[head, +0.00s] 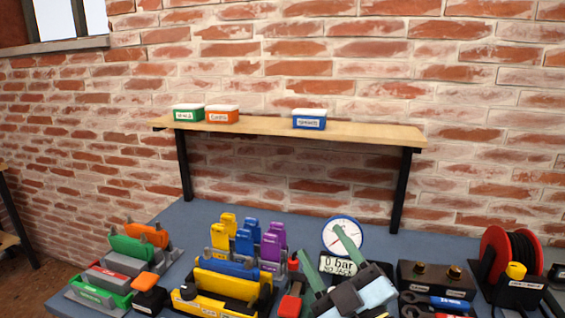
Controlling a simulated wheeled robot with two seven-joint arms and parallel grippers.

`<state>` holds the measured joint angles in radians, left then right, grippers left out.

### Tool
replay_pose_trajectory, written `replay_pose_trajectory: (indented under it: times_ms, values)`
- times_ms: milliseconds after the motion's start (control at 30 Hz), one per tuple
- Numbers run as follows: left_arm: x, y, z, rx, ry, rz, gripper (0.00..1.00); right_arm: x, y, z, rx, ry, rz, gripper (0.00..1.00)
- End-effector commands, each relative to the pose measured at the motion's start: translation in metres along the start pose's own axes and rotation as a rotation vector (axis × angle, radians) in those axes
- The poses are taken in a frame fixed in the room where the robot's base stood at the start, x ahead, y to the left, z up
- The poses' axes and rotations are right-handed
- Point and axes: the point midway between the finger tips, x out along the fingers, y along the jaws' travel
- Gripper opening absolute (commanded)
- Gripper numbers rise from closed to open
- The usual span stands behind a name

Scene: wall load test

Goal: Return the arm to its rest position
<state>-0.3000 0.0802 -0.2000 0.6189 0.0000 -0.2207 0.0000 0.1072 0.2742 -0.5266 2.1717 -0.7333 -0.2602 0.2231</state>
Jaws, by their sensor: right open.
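My right gripper (320,242) is at the lower middle of the head view. Its two green-grey fingers are spread apart with nothing between them. It is over the blue bench top (225,209), in front of a round white gauge (343,236) and a "0 bar" display (338,265), and partly covers both. The rest of my right arm runs out of the picture at the bottom. My left gripper does not show.
A wooden shelf (260,128) on black brackets holds a green box (188,114), an orange box (222,116) and a blue box (309,121). Coloured clamps (245,240) stand left of the gripper. A red cable reel (497,252) and wrenches (440,302) are right.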

Motion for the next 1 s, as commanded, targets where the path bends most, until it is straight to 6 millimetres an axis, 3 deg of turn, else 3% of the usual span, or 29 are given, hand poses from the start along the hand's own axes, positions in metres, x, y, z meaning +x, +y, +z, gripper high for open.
replay_pose_trajectory:
  times_ms: [100,200,333,400,567,800,1000]
  values:
    - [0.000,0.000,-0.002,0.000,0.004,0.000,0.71,-0.042,0.003,0.064,0.149,-0.336,0.038,0.54]
    - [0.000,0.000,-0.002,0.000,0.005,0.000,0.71,-0.092,-0.006,0.111,0.261,-0.620,0.034,0.54]
    - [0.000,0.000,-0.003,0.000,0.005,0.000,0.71,-0.170,-0.027,0.151,0.392,-0.970,-0.018,0.54]
    - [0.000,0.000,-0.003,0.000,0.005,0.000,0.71,-0.210,-0.040,0.161,0.448,-1.125,-0.060,0.54]
    - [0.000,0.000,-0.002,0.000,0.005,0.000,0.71,-0.285,-0.062,0.162,0.548,-1.398,-0.162,0.54]
    - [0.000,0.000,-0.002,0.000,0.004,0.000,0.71,-0.376,-0.085,0.137,0.662,-1.709,-0.332,0.54]
    - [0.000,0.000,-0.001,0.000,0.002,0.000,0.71,-0.381,-0.119,0.183,0.653,-1.712,-0.336,0.54]
